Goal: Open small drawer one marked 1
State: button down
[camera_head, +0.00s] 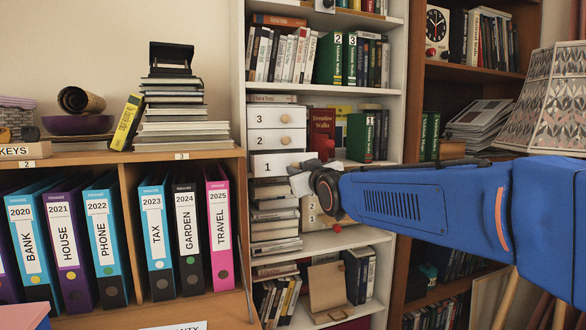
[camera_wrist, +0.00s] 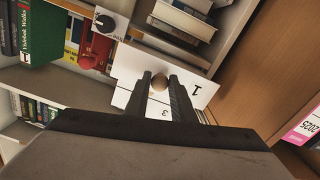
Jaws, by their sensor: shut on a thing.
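Small drawer one (camera_head: 269,166) has a white front marked 1. It is the lowest of a stack of small white drawers in the white bookcase, below drawer 2 (camera_head: 262,140) and drawer 3 (camera_head: 262,116). My gripper (camera_head: 292,171) is at the right side of its front, partly covering it. In the wrist view, the front marked 1 (camera_wrist: 203,90) lies ahead of my gripper (camera_wrist: 160,80). Its round wooden knob (camera_wrist: 159,82) is between the fingertips, which are shut on it. I cannot tell how far the drawer stands out.
Books (camera_head: 273,222) are stacked below the drawers. A red object (camera_head: 323,147) and a green book (camera_head: 360,137) stand right of them. A desk shelf with ring binders (camera_head: 217,215) is at the left. A patterned lampshade (camera_head: 553,95) is at the far right.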

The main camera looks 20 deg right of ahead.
jog(key=s, duration=0.5)
jog(key=shift+s, duration=0.15)
jog(key=c, duration=1.5)
grip_release()
jog(key=shift+s, duration=6)
jog(key=shift+f, duration=0.15)
